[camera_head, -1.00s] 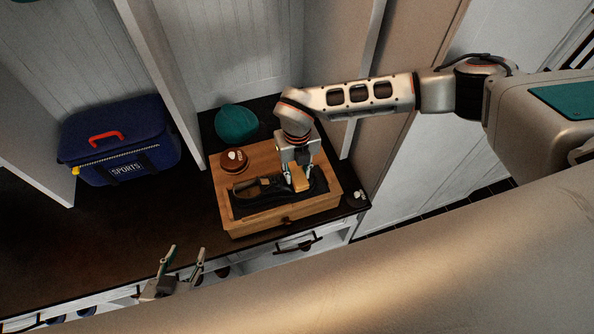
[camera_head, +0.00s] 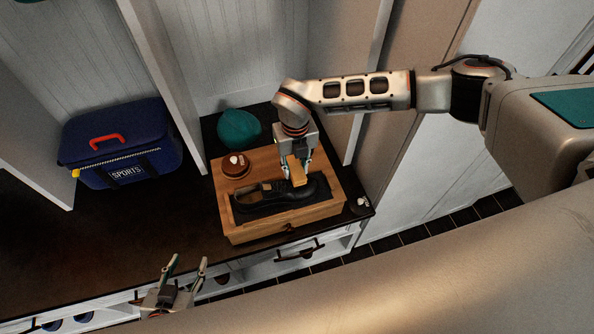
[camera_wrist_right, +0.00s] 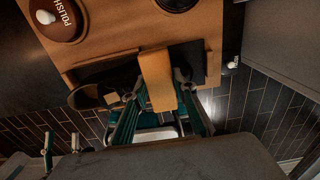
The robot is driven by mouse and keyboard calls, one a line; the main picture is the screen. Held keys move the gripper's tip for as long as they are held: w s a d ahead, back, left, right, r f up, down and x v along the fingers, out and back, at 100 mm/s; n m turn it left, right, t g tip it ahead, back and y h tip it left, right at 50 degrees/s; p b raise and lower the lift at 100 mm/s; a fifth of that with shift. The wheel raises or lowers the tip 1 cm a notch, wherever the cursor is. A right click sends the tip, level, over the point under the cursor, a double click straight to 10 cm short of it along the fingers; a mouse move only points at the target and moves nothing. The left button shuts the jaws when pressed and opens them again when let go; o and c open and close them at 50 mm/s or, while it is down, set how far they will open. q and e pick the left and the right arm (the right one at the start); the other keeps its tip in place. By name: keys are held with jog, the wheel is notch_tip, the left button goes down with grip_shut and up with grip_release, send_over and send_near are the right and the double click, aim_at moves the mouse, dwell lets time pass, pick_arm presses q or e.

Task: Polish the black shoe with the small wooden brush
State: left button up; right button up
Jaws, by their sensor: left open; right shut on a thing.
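The black shoe (camera_head: 290,194) lies on a dark mat (camera_head: 245,214) on top of a wooden box, its toe to the right and its tan-lined opening to the left. My right gripper (camera_head: 297,174) is shut on the small wooden brush (camera_head: 296,168), over the front half of the shoe. Whether the brush touches the shoe is not clear. In the right wrist view the brush (camera_wrist_right: 157,80) hides part of the shoe (camera_wrist_right: 90,96). My left gripper (camera_head: 187,265) is open and empty, in front of the bench edge, away from the shoe.
A round brown polish tin (camera_head: 236,165) stands on the wooden box (camera_head: 262,229), behind the shoe. A teal rounded object (camera_head: 239,128) is behind the box. A blue sports bag (camera_head: 120,145) stands left. The dark bench top (camera_head: 130,225) between is clear. White panels rise behind.

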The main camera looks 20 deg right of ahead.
aim_at(300, 178)
jog(key=shift+s, duration=0.1)
dwell(0.6)
jog(key=shift+s+d+r+p, duration=0.1)
jog(key=shift+s+p, duration=0.85)
jog(key=shift+p, duration=0.05)
jog(key=shift+s+p, duration=0.5)
jog(key=shift+s, duration=0.25)
jog(key=shift+w+b, duration=0.45)
jog(key=shift+w, duration=0.25)
jog(key=shift+w+b, duration=0.5)
jog(key=shift+w, duration=0.65)
